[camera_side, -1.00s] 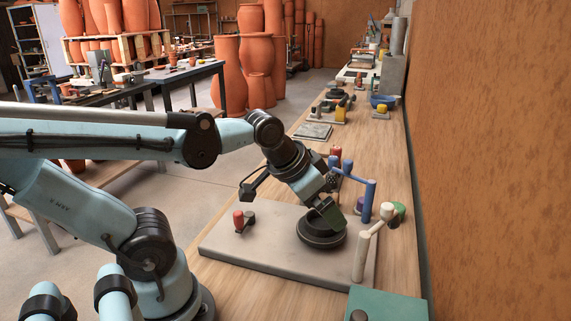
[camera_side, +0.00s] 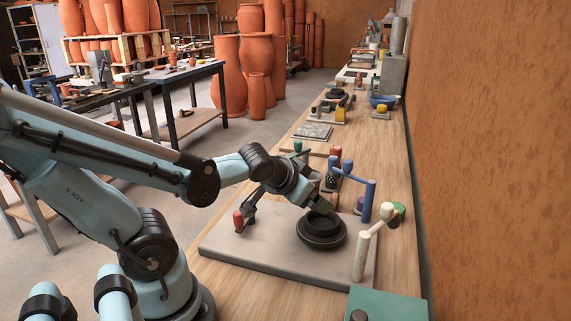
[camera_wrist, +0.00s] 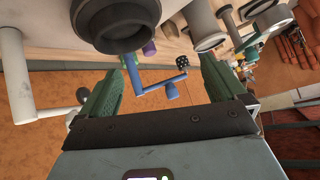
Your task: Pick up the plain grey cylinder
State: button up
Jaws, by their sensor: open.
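My gripper (camera_side: 312,199) is open and empty above the back of the grey board, tilted toward the wall side. In the wrist view its green fingers (camera_wrist: 167,80) stand wide apart. A plain grey cylinder (camera_wrist: 203,22) shows at the top of the wrist view, beyond the right finger and apart from it. A second pale grey round piece (camera_wrist: 265,20) is to its right, so I cannot tell for sure which one is meant. In the side view my arm may hide them; a tall grey cylinder (camera_side: 398,36) stands far back by the wall.
A dark round stand (camera_side: 321,230) sits on the grey board (camera_side: 262,261). A red-topped piece (camera_side: 238,220) is at its left. The orange wall bounds the right.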

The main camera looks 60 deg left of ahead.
jog(key=a+n+t+y, duration=0.1)
jog(key=a+y, duration=0.2)
jog(key=a, duration=0.3)
jog(key=shift+a+x, duration=0.15)
jog(key=shift+x, duration=2.8)
jog(key=shift+a+x, duration=0.2)
jog(key=shift+x, duration=2.75)
jog(key=shift+s+r, duration=0.15)
jog(key=c, duration=1.3)
jog(key=shift+r, duration=0.1)
